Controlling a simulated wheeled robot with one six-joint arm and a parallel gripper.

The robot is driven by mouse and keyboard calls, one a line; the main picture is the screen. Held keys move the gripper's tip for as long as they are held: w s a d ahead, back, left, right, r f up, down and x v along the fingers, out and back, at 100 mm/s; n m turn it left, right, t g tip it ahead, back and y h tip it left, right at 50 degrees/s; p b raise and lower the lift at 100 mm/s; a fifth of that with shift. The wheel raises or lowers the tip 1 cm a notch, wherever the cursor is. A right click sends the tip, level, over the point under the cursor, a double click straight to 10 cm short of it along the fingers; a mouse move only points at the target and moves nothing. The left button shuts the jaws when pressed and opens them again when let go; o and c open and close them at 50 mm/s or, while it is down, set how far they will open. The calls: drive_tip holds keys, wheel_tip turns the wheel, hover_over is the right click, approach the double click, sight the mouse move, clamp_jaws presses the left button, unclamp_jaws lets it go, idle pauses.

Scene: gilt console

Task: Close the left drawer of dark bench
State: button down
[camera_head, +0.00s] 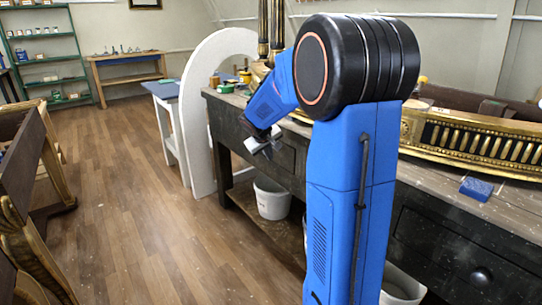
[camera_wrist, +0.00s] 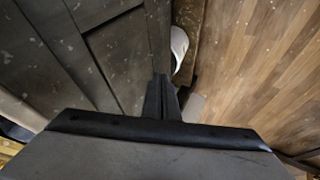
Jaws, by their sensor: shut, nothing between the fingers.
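The dark bench (camera_head: 222,112) runs from the middle to the right edge of the head view. Its left drawer (camera_head: 286,157) has a dark front, partly hidden behind my gripper and blue arm. I cannot tell whether it stands out from the bench front. My gripper (camera_head: 262,146) is shut and empty, held close in front of the left drawer area. In the wrist view my gripper's fingers (camera_wrist: 160,98) are together, beside a dark panelled bench front (camera_wrist: 118,55). Contact cannot be made out.
A right drawer (camera_head: 445,253) with a round knob is at the lower right. White buckets (camera_head: 271,198) stand on the bench's lower shelf. A white arched panel (camera_head: 198,110) leans at the bench's left end. A blue block (camera_head: 477,188) lies on top. Open wooden floor (camera_head: 130,210) lies left.

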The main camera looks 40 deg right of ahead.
drive_tip(key=v, duration=1)
